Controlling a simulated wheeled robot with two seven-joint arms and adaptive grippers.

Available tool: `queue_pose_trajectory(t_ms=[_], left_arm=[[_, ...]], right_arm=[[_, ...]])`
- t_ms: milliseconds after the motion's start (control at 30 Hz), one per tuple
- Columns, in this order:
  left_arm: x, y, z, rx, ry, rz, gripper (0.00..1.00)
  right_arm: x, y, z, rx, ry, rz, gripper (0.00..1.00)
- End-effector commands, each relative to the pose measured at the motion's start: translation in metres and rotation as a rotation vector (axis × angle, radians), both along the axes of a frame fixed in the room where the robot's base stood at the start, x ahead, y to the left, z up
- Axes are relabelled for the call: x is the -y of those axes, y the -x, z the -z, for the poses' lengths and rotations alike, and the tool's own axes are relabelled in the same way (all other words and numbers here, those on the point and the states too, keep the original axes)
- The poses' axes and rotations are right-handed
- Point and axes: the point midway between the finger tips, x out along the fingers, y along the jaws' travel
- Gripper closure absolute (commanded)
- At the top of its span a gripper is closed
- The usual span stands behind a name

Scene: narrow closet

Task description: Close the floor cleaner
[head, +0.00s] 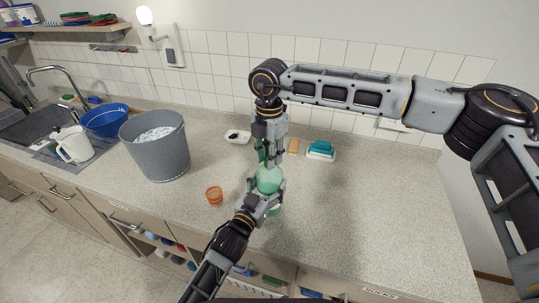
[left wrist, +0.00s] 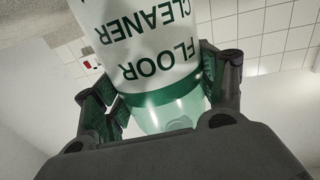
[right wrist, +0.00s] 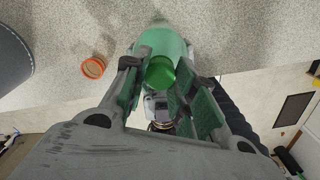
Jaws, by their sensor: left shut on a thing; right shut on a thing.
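The floor cleaner (head: 269,181) is a green-tinted bottle near the front middle of the counter. Its white label with green lettering fills the left wrist view (left wrist: 150,50). My left gripper (head: 267,193) is shut around the bottle's body, with a finger on each side. My right gripper (head: 269,156) is above the bottle, pointing down, its fingers close together at the top. In the right wrist view a dark green cap (right wrist: 160,74) shows between the right fingers, in line with the bottle. I cannot tell whether the cap is seated on the neck.
A small orange cup (head: 214,195) stands left of the bottle. A grey bucket (head: 158,152) is further left, near a white jug (head: 75,146) and blue bowl (head: 103,122). A white dish (head: 238,137) and blue brush (head: 321,149) lie behind. The counter's right side is clear.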

Motion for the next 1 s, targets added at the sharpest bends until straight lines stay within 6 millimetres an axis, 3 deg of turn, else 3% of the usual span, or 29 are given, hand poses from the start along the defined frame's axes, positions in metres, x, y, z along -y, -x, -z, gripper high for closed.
queue_pose_trajectory(t_ms=[1000], left_arm=[[0.0005,0.0004,0.0009,-0.001,-0.002,0.001,0.96]], right_arm=[[-0.0006,-0.0008,-0.0005,0.003,-0.002,0.84,0.8]])
